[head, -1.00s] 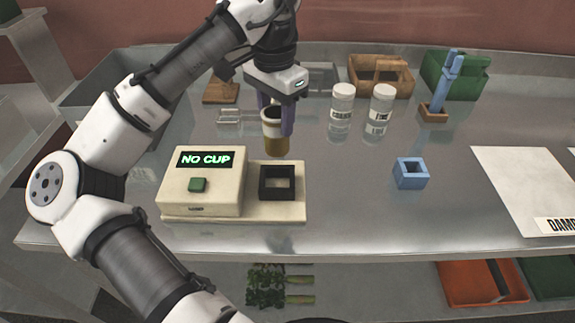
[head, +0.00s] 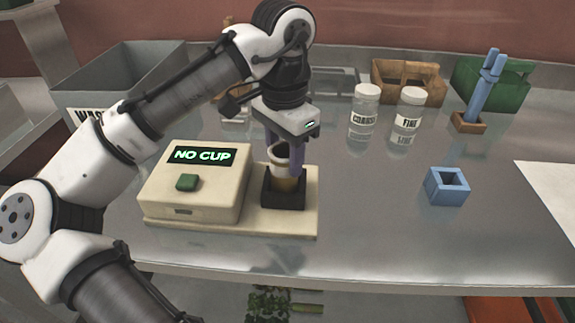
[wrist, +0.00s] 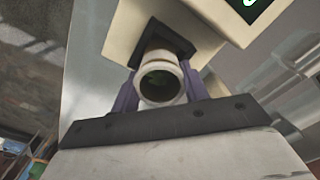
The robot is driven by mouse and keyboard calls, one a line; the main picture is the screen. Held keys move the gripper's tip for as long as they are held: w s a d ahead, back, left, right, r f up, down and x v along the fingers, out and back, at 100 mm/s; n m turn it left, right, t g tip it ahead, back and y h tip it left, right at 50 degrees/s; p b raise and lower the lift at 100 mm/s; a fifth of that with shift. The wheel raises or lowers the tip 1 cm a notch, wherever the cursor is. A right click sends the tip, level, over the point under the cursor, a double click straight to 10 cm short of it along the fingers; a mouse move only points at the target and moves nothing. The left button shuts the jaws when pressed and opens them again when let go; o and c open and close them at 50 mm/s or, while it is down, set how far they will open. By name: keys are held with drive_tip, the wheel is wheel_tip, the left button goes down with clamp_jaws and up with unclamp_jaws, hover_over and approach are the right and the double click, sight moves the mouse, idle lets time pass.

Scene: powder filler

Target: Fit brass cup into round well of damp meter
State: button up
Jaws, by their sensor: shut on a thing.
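The damp meter (head: 193,187) is a cream box with a green button and a display reading "NO CUP". Its black square-sided well (head: 284,196) stands on the base plate at the right. My gripper (head: 285,165) is shut on the cup (head: 283,182), which has a white upper part and a brass lower part. The cup is upright, with its lower part inside or just behind the well's rim; its bottom is hidden. In the wrist view the cup's open mouth (wrist: 162,84) shows between my fingers, with the dark well (wrist: 166,40) beyond it.
A blue square holder (head: 446,187) stands to the right on the steel bench. Two white-capped jars, COARSE (head: 363,112) and FINE (head: 409,116), stand behind. A grey bin (head: 125,85) is at the back left. The bench between well and blue holder is clear.

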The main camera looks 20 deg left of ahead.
drive_tip(key=shift+w+f+b, duration=0.1)
drive_tip(key=shift+f+b, duration=0.3)
drive_tip(key=shift+f, duration=0.5)
drive_tip(key=shift+r, duration=0.15)
drive_tip(key=o, duration=1)
wheel_tip(320, 180, up, 12)
drive_tip(key=shift+r+p, duration=0.1)
drive_tip(key=shift+p, duration=0.55)
